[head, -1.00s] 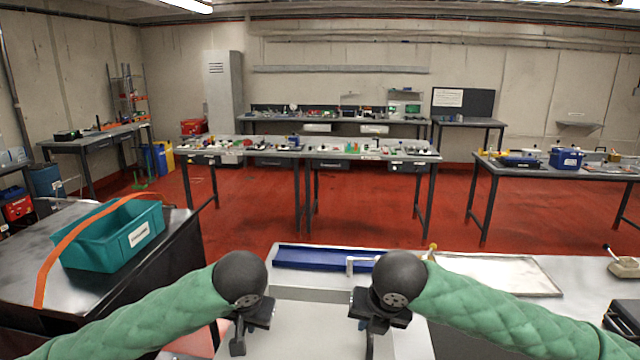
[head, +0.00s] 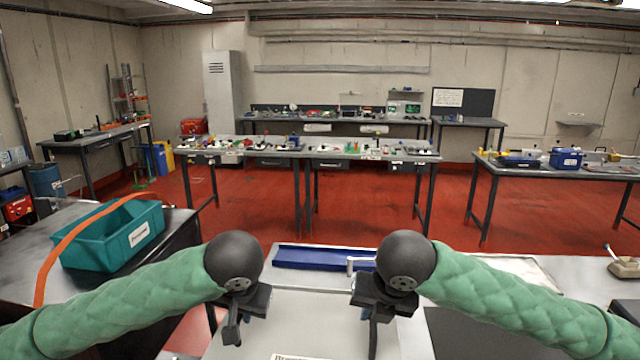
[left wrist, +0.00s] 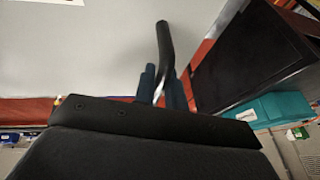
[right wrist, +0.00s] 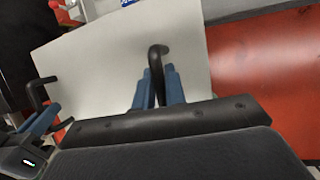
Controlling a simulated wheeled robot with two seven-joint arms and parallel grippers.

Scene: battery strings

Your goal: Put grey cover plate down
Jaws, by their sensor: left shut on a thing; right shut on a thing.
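The grey cover plate (head: 305,325) is a flat light-grey panel in front of me, with a white label at its near edge. It also shows in the left wrist view (left wrist: 80,50) and the right wrist view (right wrist: 110,65). My left gripper (head: 238,318) is shut on a black bar handle (left wrist: 165,45) at the plate's left side. My right gripper (head: 376,315) is shut on the other black handle (right wrist: 157,60) at its right side. The plate hides what lies beneath it, so I cannot tell its height there.
A blue tray (head: 312,258) lies just beyond the plate on the grey bench (head: 580,285). A dark flat area (head: 470,335) lies right of the plate. A teal bin (head: 110,240) with an orange strap stands on the dark table at left.

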